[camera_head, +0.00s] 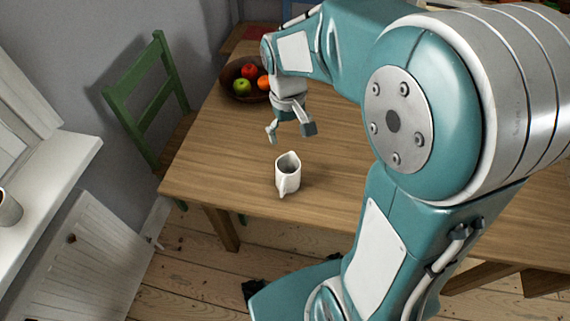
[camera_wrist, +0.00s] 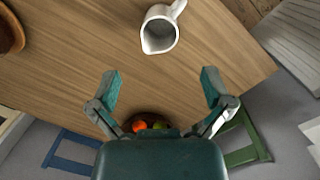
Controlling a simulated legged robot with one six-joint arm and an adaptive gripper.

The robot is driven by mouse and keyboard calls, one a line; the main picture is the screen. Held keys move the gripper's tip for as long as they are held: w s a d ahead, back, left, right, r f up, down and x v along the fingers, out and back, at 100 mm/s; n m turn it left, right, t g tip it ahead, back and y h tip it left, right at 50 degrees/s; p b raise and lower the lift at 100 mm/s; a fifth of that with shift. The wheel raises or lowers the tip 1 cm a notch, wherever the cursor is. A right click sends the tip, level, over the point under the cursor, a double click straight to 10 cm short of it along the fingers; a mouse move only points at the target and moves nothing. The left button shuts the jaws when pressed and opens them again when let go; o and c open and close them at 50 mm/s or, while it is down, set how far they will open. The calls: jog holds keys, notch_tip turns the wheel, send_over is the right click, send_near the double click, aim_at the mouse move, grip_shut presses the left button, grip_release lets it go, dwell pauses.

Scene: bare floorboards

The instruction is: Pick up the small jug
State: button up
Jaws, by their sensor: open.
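The small jug (camera_head: 288,174) is white and stands upright on the wooden table (camera_head: 225,150), near its front edge. My gripper (camera_head: 291,133) is open and empty, above the table and just behind the jug in the head view. In the wrist view the jug (camera_wrist: 159,30) is at the top centre, seen from above, with its handle toward the upper right. The open fingers of my gripper (camera_wrist: 160,88) point toward it, with bare table between them. The jug is apart from the fingers.
A dark bowl (camera_head: 232,90) with red, green and orange fruit stands behind my gripper. A green chair (camera_head: 147,90) is at the table's left end. A white ledge (camera_head: 45,175) with a cup (camera_head: 8,208) is at the left. The table around the jug is clear.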

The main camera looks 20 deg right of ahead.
aim_at(290, 168)
jog(key=w+f, duration=0.1)
jog(key=f, duration=0.1)
jog(key=w+f+g, duration=0.1)
jog(key=f, duration=0.2)
jog(key=w+f+g, duration=0.1)
jog(key=f, duration=0.1)
jog(key=shift+w+f+n, duration=0.15)
jog(key=shift+f+n, duration=0.1)
jog(key=shift+n, duration=0.05)
jog(key=x, duration=1)
jog(key=shift+f, duration=0.35)
jog(key=c, duration=0.9)
jog(key=shift+c, duration=0.2)
jog(key=shift+r, duration=0.65)
jog(key=s+r, duration=1.1)
jog(key=s, duration=0.3)
jog(key=shift+r, duration=0.4)
